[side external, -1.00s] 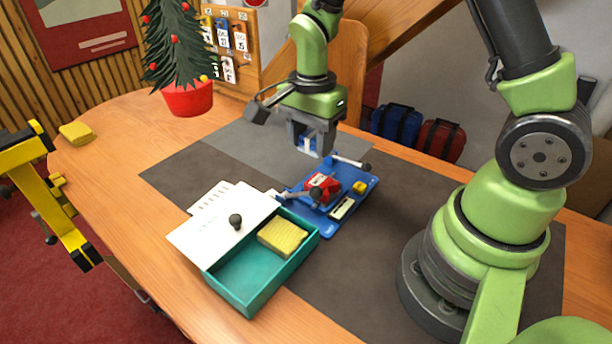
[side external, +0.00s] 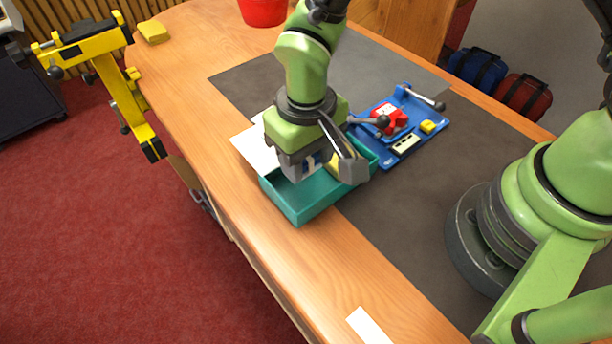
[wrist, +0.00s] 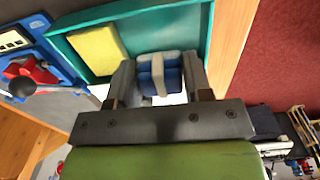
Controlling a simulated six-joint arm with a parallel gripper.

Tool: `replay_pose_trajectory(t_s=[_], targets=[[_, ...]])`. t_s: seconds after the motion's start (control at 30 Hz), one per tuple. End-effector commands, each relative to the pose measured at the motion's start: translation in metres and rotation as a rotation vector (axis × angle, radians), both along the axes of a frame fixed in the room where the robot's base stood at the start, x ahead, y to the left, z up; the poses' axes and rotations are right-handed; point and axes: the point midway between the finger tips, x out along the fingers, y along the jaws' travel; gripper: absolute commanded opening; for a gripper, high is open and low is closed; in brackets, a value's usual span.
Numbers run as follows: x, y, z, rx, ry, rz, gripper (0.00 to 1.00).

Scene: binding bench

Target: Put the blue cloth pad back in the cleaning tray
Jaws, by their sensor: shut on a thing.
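The blue cloth pad (wrist: 145,76) has a pale band around its middle and sits between the two fingers of my gripper (wrist: 160,80) in the wrist view. My gripper (side external: 307,168) is shut on it, over the cleaning tray (side external: 297,214), an open teal box, in the side view. Only a small blue part of the pad shows there. A yellow pad (wrist: 97,51) lies in the tray at one end. The tray's teal floor (wrist: 165,32) beside it is bare. I cannot tell how high the blue pad is above the floor.
A white lid (side external: 254,150) lies against the tray's left side, partly behind my gripper. A blue fixture (side external: 404,144) with a red clamp stands to the right on the dark mat. A yellow sponge (side external: 154,32) and a red pot (side external: 263,10) are farther back.

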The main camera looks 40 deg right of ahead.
Motion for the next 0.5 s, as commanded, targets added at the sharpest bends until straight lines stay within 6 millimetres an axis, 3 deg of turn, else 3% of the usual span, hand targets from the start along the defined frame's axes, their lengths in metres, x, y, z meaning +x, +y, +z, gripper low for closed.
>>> replay_pose_trajectory(t_s=[0.3, 0.5], targets=[[0.000, -0.001, -0.042, -0.002, 0.002, -0.004, 0.20], [0.001, 0.000, -0.050, 0.000, -0.002, -0.004, 0.20]])
